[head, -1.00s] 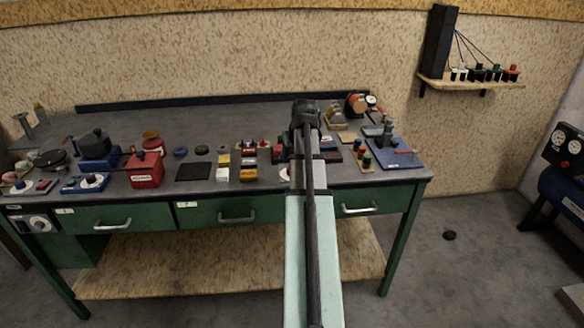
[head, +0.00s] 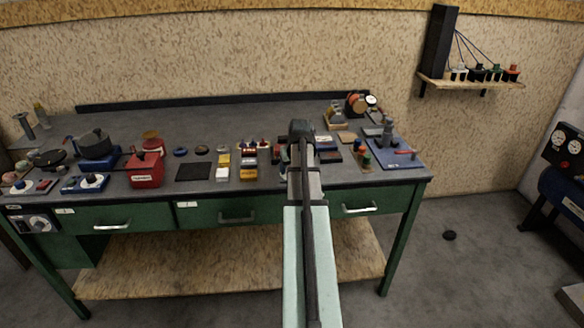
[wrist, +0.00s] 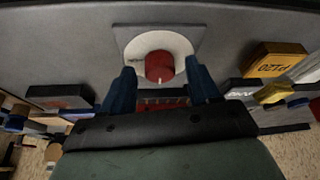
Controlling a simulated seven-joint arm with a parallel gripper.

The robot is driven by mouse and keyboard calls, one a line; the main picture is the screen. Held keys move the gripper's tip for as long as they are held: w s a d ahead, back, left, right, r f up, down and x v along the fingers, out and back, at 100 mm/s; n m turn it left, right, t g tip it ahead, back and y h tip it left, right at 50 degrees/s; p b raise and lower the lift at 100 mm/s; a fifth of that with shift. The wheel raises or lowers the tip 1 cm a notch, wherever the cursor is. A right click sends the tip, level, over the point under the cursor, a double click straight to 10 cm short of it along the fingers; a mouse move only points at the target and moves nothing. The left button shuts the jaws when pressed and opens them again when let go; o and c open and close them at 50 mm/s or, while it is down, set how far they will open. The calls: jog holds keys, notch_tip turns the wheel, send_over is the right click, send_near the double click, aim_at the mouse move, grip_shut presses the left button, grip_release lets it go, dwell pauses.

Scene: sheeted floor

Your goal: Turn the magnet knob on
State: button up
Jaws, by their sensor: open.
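The magnet knob (wrist: 159,66) is a red round knob with a small white mark on its near edge. It sits on a white dial (wrist: 133,47) on a grey square plate (wrist: 118,32). My gripper (wrist: 161,82) is open, with one blue finger on each side of the knob in the wrist view. The fingers are apart with nothing held; whether either touches the knob or dial I cannot tell. In the head view my arm covers the knob, and the fingertips are hidden behind the wrist.
A yellow block (wrist: 275,60) lies to the right in the wrist view, and a dark block (wrist: 60,97) to the left. The green workbench (head: 130,117) carries many small items, among them a red box (head: 146,170) and a blue board (head: 405,163). The bench's back middle is clear.

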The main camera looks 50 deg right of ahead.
jog(key=shift+c, duration=0.4)
jog(key=c, duration=1)
jog(key=shift+o, duration=0.2)
jog(key=m, duration=0.2)
jog(key=m+g+h, duration=0.1)
jog(key=m, duration=0.1)
jog(key=shift+w+a+m, duration=0.15)
jog(key=shift+a+m, duration=0.05)
jog(key=shift+m, duration=0.2)
jog(key=m+g, duration=0.1)
jog(key=m, duration=0.1)
jog(key=m+g+h, duration=0.1)
jog(key=m, duration=0.1)
jog(key=shift+w+m, duration=0.2)
jog(key=shift+m, duration=0.1)
jog(key=m, duration=0.2)
jog(key=m+g, duration=0.1)
jog(key=m, duration=0.1)
jog(key=shift+w+g, duration=0.2)
jog(key=shift+g, duration=0.1)
jog(key=shift+m+g, duration=0.8)
jog(key=shift+m, duration=1.5)
jog(key=shift+y, duration=0.4)
